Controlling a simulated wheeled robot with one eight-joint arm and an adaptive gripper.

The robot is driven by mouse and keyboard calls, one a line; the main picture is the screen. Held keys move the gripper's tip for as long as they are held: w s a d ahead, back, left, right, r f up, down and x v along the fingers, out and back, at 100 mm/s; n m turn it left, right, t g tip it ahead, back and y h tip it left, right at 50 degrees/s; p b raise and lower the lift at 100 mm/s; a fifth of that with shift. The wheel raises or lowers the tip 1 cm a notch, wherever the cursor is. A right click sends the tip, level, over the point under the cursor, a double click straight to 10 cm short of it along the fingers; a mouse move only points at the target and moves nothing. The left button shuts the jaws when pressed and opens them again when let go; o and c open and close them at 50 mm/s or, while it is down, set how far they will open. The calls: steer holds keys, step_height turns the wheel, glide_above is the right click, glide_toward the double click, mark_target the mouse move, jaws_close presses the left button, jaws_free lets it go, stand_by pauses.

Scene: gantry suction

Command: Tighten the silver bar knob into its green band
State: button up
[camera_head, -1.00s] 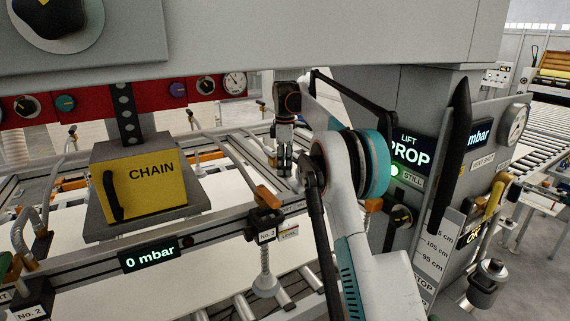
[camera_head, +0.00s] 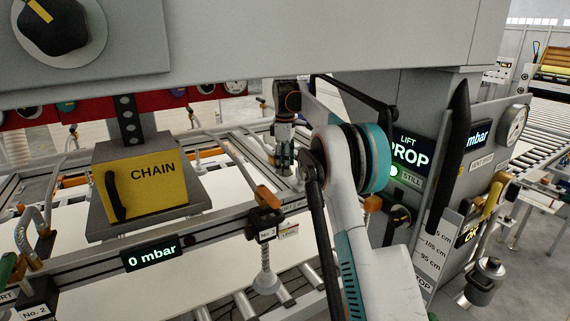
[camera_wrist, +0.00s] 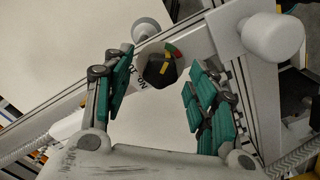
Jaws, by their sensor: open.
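In the wrist view a dark faceted knob (camera_wrist: 158,71) with a yellow pointer mark sits on a silver bar (camera_wrist: 95,88). A small green and red band (camera_wrist: 172,52) lies by its upper right edge, and the yellow mark points toward it without clearly lying in the green. A partly covered white label is beside the knob. My gripper (camera_wrist: 162,92) is open, its teal-padded fingers left and right of the knob with gaps on both sides. I cannot tell its height above the knob. In the head view my gripper (camera_head: 284,168) points down over the frame; this knob is not distinguishable there.
A yellow CHAIN box (camera_head: 146,187) hangs left of my arm. A grey overhead beam (camera_head: 300,45) spans above, and a control column with a PROP display (camera_head: 411,150) stands right.

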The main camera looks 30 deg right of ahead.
step_height(320, 180, up, 7)
steer(key=shift+r, duration=0.15)
stand_by(0.4)
